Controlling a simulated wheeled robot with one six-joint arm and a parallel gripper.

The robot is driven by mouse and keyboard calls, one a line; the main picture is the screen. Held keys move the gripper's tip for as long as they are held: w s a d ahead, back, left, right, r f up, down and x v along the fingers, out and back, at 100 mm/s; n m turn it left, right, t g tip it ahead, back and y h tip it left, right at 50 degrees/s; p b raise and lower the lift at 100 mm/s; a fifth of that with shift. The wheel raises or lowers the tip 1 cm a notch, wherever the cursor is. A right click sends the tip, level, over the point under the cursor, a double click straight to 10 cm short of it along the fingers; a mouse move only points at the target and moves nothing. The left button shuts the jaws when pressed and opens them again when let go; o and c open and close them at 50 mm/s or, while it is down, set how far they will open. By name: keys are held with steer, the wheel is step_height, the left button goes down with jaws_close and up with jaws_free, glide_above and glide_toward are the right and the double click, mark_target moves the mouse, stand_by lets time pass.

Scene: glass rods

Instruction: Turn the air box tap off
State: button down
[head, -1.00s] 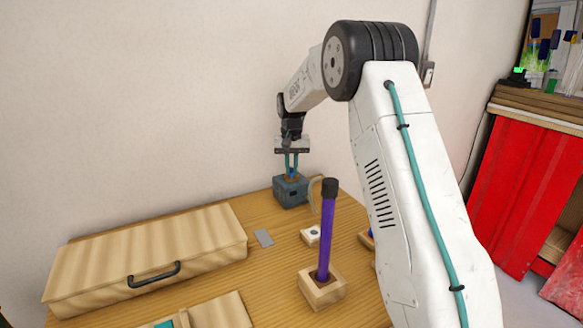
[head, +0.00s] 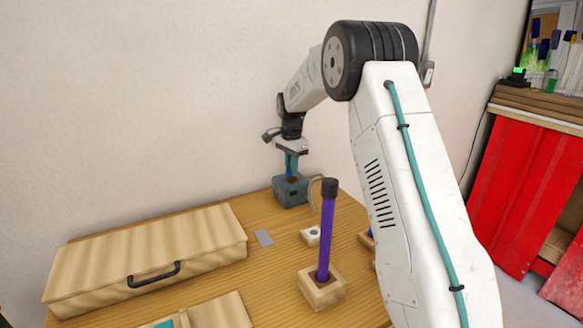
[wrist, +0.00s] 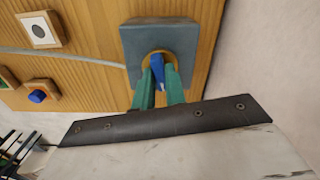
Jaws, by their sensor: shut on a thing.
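The air box (head: 291,192) is a blue-grey block at the back of the table against the wall; it also shows at the top of the wrist view (wrist: 183,40). The blue tap (wrist: 157,68) sits on a round brass-coloured fitting (wrist: 146,61) on the box's top. My gripper (wrist: 158,74) points down over the box, its green fingers shut on the blue tap, one on each side. In the head view my gripper (head: 291,170) hides most of the tap.
A purple rod with a black cap (head: 327,230) stands in a wooden block (head: 322,289) at the front. A wooden case (head: 150,255) with a black handle lies at the left. A grey plate (head: 263,238) and a small wooden block (head: 311,235) lie between. A grey hose (head: 312,186) bends beside the box.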

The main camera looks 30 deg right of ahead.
steer(key=shift+r+m, duration=0.1)
steer(key=shift+m, duration=1)
steer(key=c, duration=1.4)
jaws_free()
steer(key=shift+c, duration=0.2)
step_height(320, 180, up, 8)
steer(key=shift+f, duration=0.1)
steer(key=shift+d, duration=0.1)
